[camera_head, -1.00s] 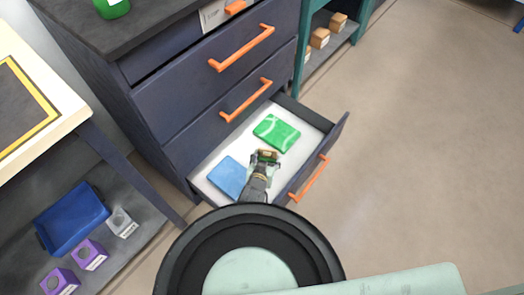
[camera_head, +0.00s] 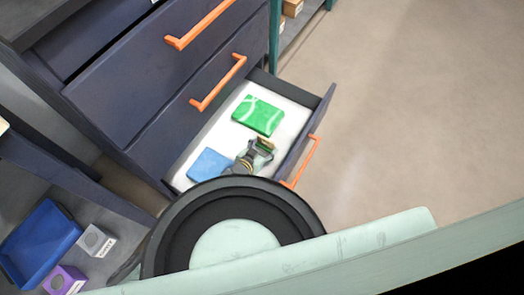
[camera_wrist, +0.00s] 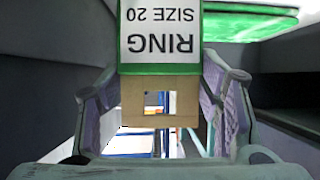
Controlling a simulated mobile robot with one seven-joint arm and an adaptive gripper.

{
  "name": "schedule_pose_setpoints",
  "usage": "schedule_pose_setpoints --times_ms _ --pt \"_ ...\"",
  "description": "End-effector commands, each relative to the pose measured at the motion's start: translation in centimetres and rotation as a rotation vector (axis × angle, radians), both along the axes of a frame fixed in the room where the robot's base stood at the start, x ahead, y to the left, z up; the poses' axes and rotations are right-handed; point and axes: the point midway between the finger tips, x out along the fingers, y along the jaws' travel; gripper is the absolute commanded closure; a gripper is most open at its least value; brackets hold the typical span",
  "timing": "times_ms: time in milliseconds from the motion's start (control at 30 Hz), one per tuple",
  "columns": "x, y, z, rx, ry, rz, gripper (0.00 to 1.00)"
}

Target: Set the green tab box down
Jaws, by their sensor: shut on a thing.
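The green tab box, a small tan carton with a green-edged white label reading "RING SIZE 20", is held in my gripper. It fills the upper middle of the wrist view (camera_wrist: 160,40) and shows small in the head view (camera_head: 265,143). My gripper (camera_head: 260,150) is shut on it, with a finger on each side in the wrist view (camera_wrist: 160,100). In the head view the gripper is over the open bottom drawer (camera_head: 291,92), between a green flat item (camera_head: 258,115) and the drawer front. I cannot tell whether the box touches the drawer floor.
A blue flat item (camera_head: 210,165) lies in the white-lined drawer, left of my gripper. Closed drawers with orange handles (camera_head: 220,82) rise behind. At lower left are a blue tray (camera_head: 40,240), a grey box (camera_head: 97,240) and a purple box (camera_head: 65,280). Open floor lies right.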

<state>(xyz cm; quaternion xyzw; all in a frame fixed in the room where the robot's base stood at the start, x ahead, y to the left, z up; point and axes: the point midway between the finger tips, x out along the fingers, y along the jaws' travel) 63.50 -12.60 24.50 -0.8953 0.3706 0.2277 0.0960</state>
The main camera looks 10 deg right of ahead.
Motion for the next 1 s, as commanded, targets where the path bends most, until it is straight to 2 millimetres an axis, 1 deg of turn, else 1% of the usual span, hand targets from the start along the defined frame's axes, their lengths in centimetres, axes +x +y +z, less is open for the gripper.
schedule_pose_setpoints --times_ms 33,100,233,533,633,667,933,1000 --pt "0.0 0.0 -0.9 0.001 0.001 0.0 0.69" --pt "0.0 0.0 -2.1 0.001 0.001 0.0 0.69" --pt "0.0 0.0 -3.5 0.001 0.001 0.0 0.69" --pt "0.0 0.0 -3.7 0.001 0.0 0.0 0.69" --pt "0.0 0.0 -4.1 0.001 0.0 0.0 0.69" --pt "0.0 0.0 -4.1 0.001 0.0 0.0 0.4" --pt "0.0 0.0 -4.0 0.001 0.001 0.0 0.22" --pt "0.0 0.0 -4.0 0.001 0.001 0.0 0.2"
